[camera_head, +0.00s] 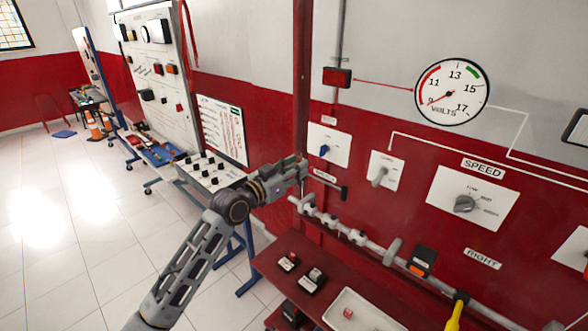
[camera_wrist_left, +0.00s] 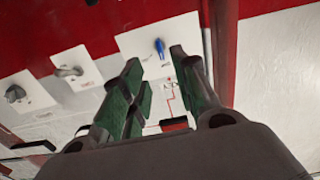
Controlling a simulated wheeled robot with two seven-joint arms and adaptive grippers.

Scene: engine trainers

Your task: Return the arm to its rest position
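My left arm (camera_head: 187,262) comes in from the lower left of the head view. It reaches up to the left gripper (camera_head: 322,180), which is in front of the red-and-grey trainer panel. In the left wrist view the left gripper (camera_wrist_left: 160,98) has its two green-padded fingers apart, with nothing between them. Past the fingertips is a white plate with a blue switch (camera_wrist_left: 160,46). The blue switch also shows in the head view (camera_head: 323,150), above and apart from the gripper. My right gripper is in neither view.
A grey rail (camera_head: 375,246) with clamps runs along the panel below the gripper. A red bench (camera_head: 283,244) with small parts and a white tray (camera_head: 368,318) is under it. A speed knob (camera_head: 464,204) and volts dial (camera_head: 452,91) are to the right. Tiled floor (camera_head: 80,240) is clear at left.

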